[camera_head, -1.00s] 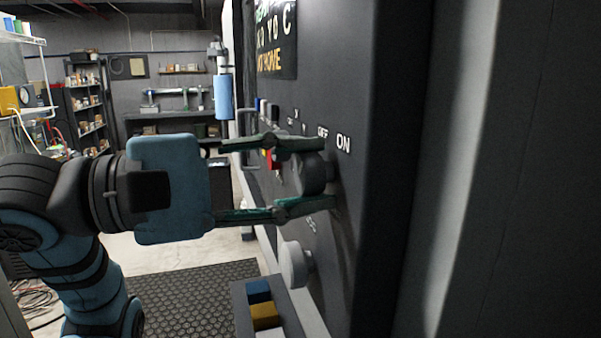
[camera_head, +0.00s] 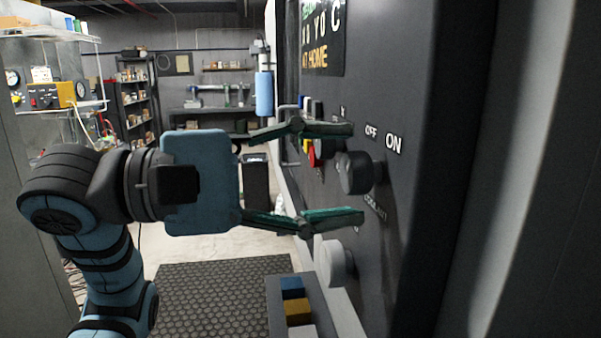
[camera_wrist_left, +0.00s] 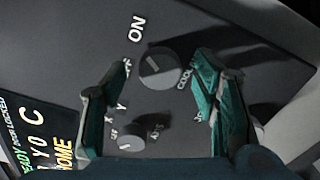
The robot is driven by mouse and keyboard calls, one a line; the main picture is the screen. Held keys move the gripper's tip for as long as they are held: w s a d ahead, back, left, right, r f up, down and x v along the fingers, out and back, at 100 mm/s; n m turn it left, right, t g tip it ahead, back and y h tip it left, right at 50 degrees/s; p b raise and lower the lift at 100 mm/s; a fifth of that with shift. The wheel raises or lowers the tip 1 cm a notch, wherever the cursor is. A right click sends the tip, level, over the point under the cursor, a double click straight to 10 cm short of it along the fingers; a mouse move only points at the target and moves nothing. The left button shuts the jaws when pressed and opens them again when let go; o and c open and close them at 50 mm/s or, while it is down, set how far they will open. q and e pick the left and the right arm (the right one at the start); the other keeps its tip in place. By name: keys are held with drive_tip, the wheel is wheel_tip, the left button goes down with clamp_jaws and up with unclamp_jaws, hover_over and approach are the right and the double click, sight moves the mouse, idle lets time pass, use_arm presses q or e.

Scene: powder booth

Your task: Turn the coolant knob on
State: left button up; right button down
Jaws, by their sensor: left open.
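The coolant knob (camera_head: 357,172) is a dark round knob on the dark control panel, below the OFF and ON labels. It also shows in the left wrist view (camera_wrist_left: 160,68), with a short pale mark on its face. Which label the mark points at, I cannot tell surely. My left gripper (camera_head: 354,173) is open, one finger above the knob and one below in the head view. In the wrist view the knob lies between the two fingertips (camera_wrist_left: 163,72), with gaps on both sides. My right gripper is not in view.
A smaller knob (camera_wrist_left: 131,142) marked X, Y sits beside it. A pale round knob (camera_head: 334,262) projects lower on the panel. A ledge with coloured blocks (camera_head: 297,310) stands below. Red and yellow buttons (camera_head: 313,152) lie behind the fingers.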

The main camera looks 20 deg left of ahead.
use_arm(q)
drive_tip(key=v, duration=0.6)
idle(0.3)
